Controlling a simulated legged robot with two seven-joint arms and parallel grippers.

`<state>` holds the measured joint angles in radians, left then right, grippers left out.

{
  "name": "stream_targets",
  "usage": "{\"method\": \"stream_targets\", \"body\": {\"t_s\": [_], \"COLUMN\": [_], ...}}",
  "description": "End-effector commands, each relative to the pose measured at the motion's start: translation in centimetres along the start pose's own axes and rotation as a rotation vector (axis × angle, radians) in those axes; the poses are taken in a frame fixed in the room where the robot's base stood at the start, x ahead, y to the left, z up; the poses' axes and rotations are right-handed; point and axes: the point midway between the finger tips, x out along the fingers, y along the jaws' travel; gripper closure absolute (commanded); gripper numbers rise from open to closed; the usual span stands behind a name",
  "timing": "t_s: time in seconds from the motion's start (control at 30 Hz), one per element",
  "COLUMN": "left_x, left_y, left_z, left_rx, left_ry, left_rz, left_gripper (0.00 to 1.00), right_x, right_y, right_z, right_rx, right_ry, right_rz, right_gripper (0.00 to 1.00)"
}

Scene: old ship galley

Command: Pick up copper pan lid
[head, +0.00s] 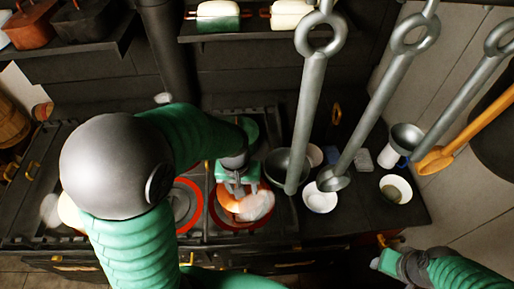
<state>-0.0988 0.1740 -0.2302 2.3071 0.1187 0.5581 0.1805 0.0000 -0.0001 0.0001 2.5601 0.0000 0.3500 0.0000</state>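The copper pan lid (232,206), orange with a pale shine on its right side, is over a red-ringed burner on the dark stove in the head view. My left gripper (240,189) points down at the lid's far part, with its two grey fingertips apart. The lid's handle is hidden, so I cannot tell whether the fingers grip it or only stand over it. My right gripper (388,262) is low at the right, away from the lid; its fingers are too unclear to judge.
Large grey hanging utensils (309,105) and an orange spoon (468,137) cross the right side. A white bowl (320,198) and another bowl (396,188) stand on the dark counter. A second red-ringed burner (184,205) is left of the lid. A shelf holds pots (30,27) above.

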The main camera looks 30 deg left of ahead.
Motion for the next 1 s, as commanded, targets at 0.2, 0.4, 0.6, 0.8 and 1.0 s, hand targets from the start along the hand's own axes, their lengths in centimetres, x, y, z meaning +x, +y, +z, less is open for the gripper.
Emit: {"method": "stream_targets", "body": {"t_s": [0.2, 0.4, 0.6, 0.8, 1.0], "left_x": [-7.2, -3.7, 1.6, 4.6, 7.2], "left_y": [-2.2, -2.6, -2.9, -2.9, -2.4], "left_z": [-6.9, -6.6, -6.2, -6.0, -5.5], "left_rx": [-0.433, -0.466, -0.464, -0.462, -0.46], "left_ry": [-0.085, -0.092, -0.092, -0.087, -0.09], "left_rz": [-0.073, -0.08, -0.079, -0.076, -0.078], "left_gripper": [0.19, 0.14, 0.14, 0.14, 0.14], "right_x": [-6.9, -6.6, -7.0, -7.2, -8.9], "right_y": [0.0, 0.0, 0.0, 0.0, 0.0], "right_z": [-1.7, -1.5, -1.6, -1.7, -2.1], "right_rx": [0.0, 0.0, 0.0, 0.0, 0.0], "right_ry": [0.001, -0.001, -0.001, 0.0, 0.0], "right_rz": [0.0, 0.0, 0.0, 0.0, 0.0], "right_gripper": [0.55, 0.55, 0.55, 0.55, 0.55]}}
